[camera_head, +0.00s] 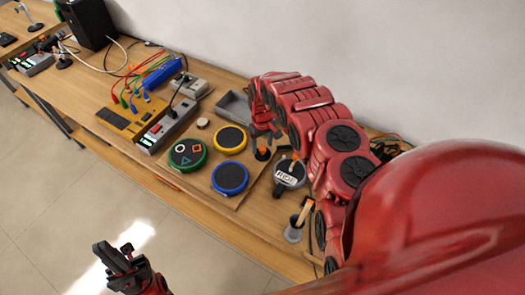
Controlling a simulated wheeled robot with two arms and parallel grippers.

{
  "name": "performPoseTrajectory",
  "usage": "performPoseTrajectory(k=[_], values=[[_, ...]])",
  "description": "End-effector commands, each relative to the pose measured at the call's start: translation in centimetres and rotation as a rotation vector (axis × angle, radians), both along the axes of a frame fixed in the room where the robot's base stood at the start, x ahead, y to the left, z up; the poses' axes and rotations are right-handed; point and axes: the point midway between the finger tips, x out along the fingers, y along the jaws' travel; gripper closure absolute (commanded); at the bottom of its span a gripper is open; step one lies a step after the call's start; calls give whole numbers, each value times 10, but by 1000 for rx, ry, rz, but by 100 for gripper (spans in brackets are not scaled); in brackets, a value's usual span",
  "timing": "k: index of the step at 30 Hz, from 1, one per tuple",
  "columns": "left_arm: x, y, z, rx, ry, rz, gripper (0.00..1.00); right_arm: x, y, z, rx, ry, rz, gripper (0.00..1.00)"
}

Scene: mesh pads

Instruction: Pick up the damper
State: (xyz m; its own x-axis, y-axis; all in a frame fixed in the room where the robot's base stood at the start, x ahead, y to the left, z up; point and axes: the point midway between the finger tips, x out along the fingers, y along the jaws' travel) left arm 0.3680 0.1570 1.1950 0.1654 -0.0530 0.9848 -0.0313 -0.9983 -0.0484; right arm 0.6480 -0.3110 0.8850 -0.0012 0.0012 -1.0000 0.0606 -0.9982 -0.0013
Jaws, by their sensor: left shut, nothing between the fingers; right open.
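No part is plainly marked as the damper. A small pale round piece (203,122) lies on the board behind the pads, and I cannot tell if it is the damper. The green-rimmed pad (187,154), yellow-rimmed pad (230,138) and blue-rimmed pad (230,178) lie flat on the wooden board. My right gripper (266,138) points down right of the yellow-rimmed pad; it is open, its fingers small and partly hidden. My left gripper (118,258) is shut and empty, over the floor in front of the table.
A grey tray (233,107) lies behind the pads. A labelled grey round device (290,174) and a grey holder (294,234) stand to the right. A yellow circuit board (135,115) and wired boxes fill the left. My red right arm hides much of the right side.

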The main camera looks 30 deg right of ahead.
Motion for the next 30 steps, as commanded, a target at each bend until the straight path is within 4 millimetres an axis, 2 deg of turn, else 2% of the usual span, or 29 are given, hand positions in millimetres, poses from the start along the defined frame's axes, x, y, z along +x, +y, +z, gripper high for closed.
performPoseTrajectory(k=[2, 9, 21, 30], values=[[0, 0, 8, 0, 0, 0, 100, -1, -1, -6, 1, 1, -2, 28], [0, 0, 10, 0, 0, 0, 100, 0, -1, -25, 1, 0, 0, 28], [0, 0, 11, 0, 0, 0, 100, 0, -2, -30, -1, -1, -1, 30], [0, 0, 11, 0, 0, 0, 100, 0, -2, -30, -1, -1, -1, 84]])
